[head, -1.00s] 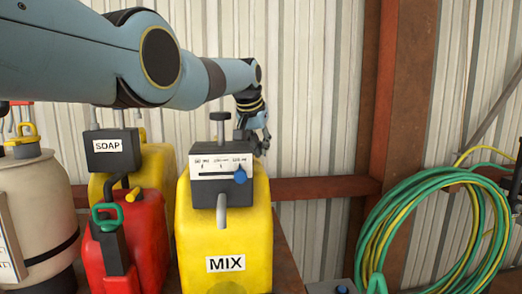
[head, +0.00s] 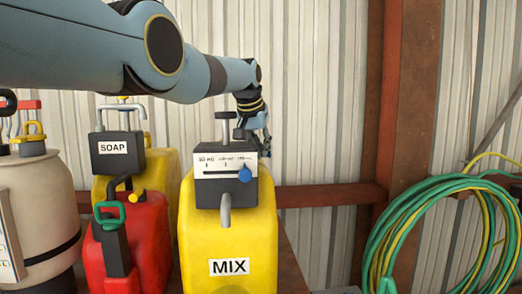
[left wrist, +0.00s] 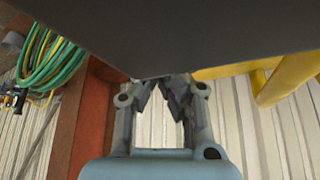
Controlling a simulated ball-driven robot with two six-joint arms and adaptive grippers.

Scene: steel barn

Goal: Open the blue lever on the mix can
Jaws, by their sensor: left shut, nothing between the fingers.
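The yellow mix can (head: 205,235) stands upright with a MIX label and a dark grey dispenser head on top. The blue lever (head: 244,174) sits at the right end of a slot in the head's white scale plate. My left gripper (head: 262,147) is behind the head's upper right corner, apart from the lever and partly hidden. In the left wrist view its fingers (left wrist: 168,88) are shut and empty, with the tips partly hidden by the dark head (left wrist: 180,35). My right gripper is not in view.
A red can (head: 150,235) and a yellow soap can (head: 165,170) stand close to the left, with a beige tank (head: 40,205) beyond. A coiled green and yellow hose (head: 375,235) hangs at the right. A corrugated wall (head: 320,100) with rusty beams is behind.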

